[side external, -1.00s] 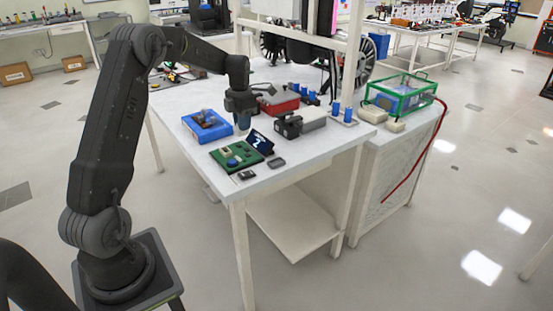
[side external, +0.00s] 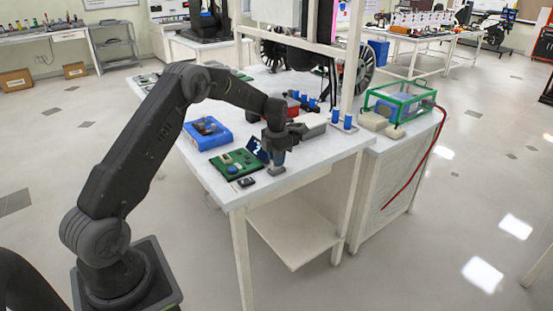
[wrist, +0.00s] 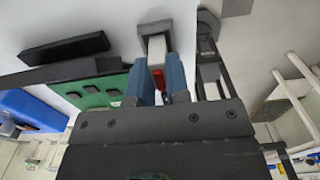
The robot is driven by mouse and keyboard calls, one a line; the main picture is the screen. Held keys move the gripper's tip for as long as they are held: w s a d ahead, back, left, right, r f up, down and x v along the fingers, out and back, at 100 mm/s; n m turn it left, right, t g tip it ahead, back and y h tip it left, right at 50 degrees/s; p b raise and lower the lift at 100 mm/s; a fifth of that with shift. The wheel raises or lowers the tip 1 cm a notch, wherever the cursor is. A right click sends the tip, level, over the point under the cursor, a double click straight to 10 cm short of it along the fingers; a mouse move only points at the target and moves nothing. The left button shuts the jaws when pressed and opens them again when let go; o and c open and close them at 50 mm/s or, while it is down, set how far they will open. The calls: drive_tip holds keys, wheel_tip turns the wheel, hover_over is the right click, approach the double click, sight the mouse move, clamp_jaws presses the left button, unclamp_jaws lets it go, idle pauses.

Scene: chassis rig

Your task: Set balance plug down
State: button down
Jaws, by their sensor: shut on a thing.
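My gripper (side external: 277,150) is low over the front right part of the white table (side external: 300,177). In the wrist view its two blue fingers (wrist: 159,72) are shut on a small red piece, seemingly the balance plug (wrist: 158,80). A pale block with a grey rim (wrist: 157,42) lies just beyond the fingertips; I cannot tell whether the plug touches it. In the side view the plug is too small to make out, and a small grey piece (side external: 275,171) shows under the gripper at the tabletop.
A green board (side external: 234,163) and a tilted dark display (side external: 257,150) stand left of my gripper. A blue tray (side external: 208,134) lies behind them.

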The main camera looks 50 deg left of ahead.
drive_tip(key=shift+f, duration=0.15)
drive_tip(key=c, duration=1.1)
unclamp_jaws()
